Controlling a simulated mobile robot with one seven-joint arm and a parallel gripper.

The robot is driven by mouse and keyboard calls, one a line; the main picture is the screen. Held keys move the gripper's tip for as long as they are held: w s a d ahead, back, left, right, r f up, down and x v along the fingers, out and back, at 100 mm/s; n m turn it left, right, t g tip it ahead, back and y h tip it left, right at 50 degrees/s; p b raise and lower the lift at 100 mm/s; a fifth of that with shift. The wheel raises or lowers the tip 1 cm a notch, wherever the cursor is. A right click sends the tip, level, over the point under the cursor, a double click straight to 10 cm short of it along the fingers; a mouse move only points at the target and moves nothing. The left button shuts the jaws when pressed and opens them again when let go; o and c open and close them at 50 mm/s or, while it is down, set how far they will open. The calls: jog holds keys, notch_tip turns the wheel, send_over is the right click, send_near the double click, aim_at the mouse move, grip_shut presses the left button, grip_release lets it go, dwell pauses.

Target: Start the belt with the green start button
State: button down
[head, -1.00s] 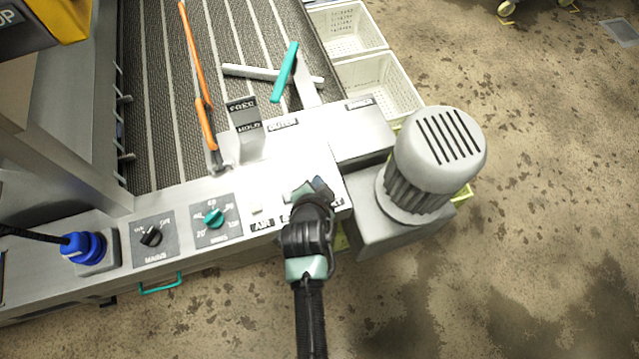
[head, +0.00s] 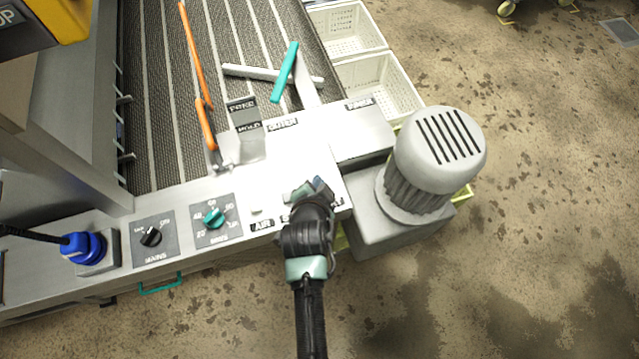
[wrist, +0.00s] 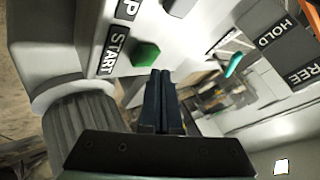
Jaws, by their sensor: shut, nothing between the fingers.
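The green start button (wrist: 146,54) shows in the wrist view, on the pale panel beside a black START label (wrist: 113,50). My gripper (wrist: 160,76) is shut and empty, its dark fingertips just below the button in that view. I cannot tell whether they touch it. In the head view my gripper (head: 309,186) is over the right part of the white control panel (head: 285,165) and hides the button. The ribbed grey belt (head: 165,95) lies behind the panel.
The motor (head: 438,150) stands close to the right of my gripper. Left on the panel are a teal dial (head: 213,218), a black mains switch (head: 151,236) and a blue plug (head: 83,246). An orange lever (head: 204,115) and a HOLD/FREE block (head: 246,130) rise behind.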

jog(key=shift+f, duration=0.1)
jog(key=shift+f+b, duration=0.35)
